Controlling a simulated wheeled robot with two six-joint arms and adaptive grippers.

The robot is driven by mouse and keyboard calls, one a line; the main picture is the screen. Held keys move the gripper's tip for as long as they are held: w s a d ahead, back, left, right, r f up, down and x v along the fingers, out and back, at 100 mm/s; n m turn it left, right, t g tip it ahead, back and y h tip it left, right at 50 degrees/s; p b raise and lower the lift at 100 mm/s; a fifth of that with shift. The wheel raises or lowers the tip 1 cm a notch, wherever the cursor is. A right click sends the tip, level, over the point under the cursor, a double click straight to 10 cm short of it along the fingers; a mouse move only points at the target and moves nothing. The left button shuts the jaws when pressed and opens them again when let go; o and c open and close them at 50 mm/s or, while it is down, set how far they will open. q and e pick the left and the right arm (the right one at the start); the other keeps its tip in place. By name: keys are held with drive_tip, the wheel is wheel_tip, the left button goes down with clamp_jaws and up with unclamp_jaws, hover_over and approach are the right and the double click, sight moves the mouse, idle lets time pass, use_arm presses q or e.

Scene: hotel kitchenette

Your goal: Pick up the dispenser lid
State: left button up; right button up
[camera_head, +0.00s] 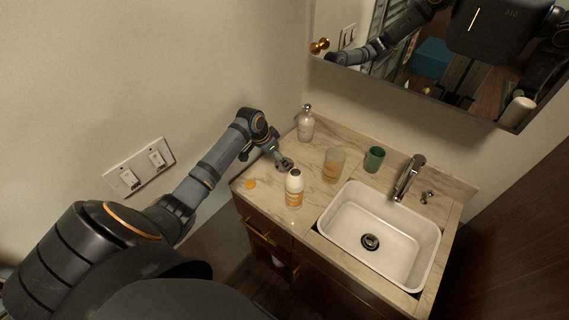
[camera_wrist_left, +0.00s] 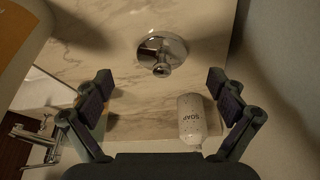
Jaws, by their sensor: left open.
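The dispenser lid (camera_wrist_left: 162,48) is a round chrome piece with a knob, on the marble counter in the left wrist view. In the head view, a shiny grey round piece (camera_head: 286,163) at the end of my left arm looks like it. My left gripper (camera_wrist_left: 160,80) is open and empty; its two fingers are spread wide, and the lid shows between and beyond the fingertips, apart from both. In the head view the left gripper (camera_head: 275,154) is over the counter's left part, its fingers hard to make out. My right gripper is not in view.
A white and orange bottle (camera_head: 294,188) stands close to my gripper. A soap bottle (camera_head: 305,125) stands at the back; it also shows in the wrist view (camera_wrist_left: 192,118). An amber glass (camera_head: 335,165), green cup (camera_head: 374,159), faucet (camera_head: 409,178) and sink (camera_head: 345,208) are rightward. An orange disc (camera_head: 250,184) lies front left.

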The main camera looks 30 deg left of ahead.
sight(281, 166)
use_arm(q)
drive_tip(key=shift+w+f, duration=0.1)
drive_tip(key=shift+f, duration=0.05)
drive_tip(key=p+x, duration=0.1)
drive_tip(key=x, duration=0.2)
drive_tip(key=shift+w+f, duration=0.3)
drive_tip(key=shift+w+d+f, duration=0.1)
drive_tip(key=shift+w+f, duration=0.1)
drive_tip(key=shift+f, duration=0.2)
drive_tip(key=shift+s, duration=0.1)
drive_tip(key=shift+c, duration=0.4)
